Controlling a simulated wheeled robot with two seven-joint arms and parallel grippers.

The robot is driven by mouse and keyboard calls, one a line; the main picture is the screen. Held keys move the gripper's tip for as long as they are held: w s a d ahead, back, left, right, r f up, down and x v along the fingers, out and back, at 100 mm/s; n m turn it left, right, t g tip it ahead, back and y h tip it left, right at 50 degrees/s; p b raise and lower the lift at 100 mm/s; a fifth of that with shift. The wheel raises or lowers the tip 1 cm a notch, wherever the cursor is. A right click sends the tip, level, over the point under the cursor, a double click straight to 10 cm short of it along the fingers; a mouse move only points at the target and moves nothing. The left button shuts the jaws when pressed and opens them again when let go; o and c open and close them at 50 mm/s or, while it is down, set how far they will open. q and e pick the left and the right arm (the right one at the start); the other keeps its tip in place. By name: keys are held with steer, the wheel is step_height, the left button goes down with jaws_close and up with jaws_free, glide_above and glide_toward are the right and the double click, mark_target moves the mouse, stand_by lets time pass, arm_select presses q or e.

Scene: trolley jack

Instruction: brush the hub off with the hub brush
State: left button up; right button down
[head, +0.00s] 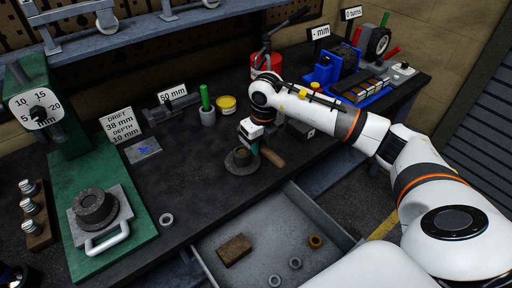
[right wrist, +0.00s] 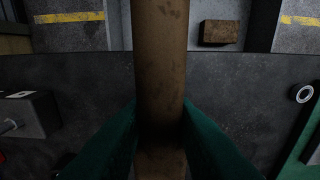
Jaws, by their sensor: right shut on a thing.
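My right gripper (head: 256,147) is shut on a brown wooden handle, which looks like the hub brush (head: 272,158). In the right wrist view the handle (right wrist: 160,65) runs upright between the two teal fingers (right wrist: 160,135). No bristles can be made out. A dark round flanged piece, which looks like the hub (head: 241,163), sits on the bench just below and left of the gripper. Whether the brush touches it cannot be told. My left gripper is not in view.
An open drawer (head: 225,235) holds a brown block (head: 234,249) and several rings. A green press (head: 75,170) with a dark ring-like part (head: 95,207) stands left. A green-handled pot (head: 207,112) and yellow tin (head: 227,104) stand behind. The bench left of the hub is mostly clear.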

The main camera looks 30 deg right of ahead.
stand_by(0.3)
steer(key=shift+f+b, duration=2.55)
steer(key=shift+f, duration=0.35)
steer(key=shift+f+b, duration=0.55)
steer(key=shift+f, duration=0.05)
steer(key=shift+d, duration=0.15)
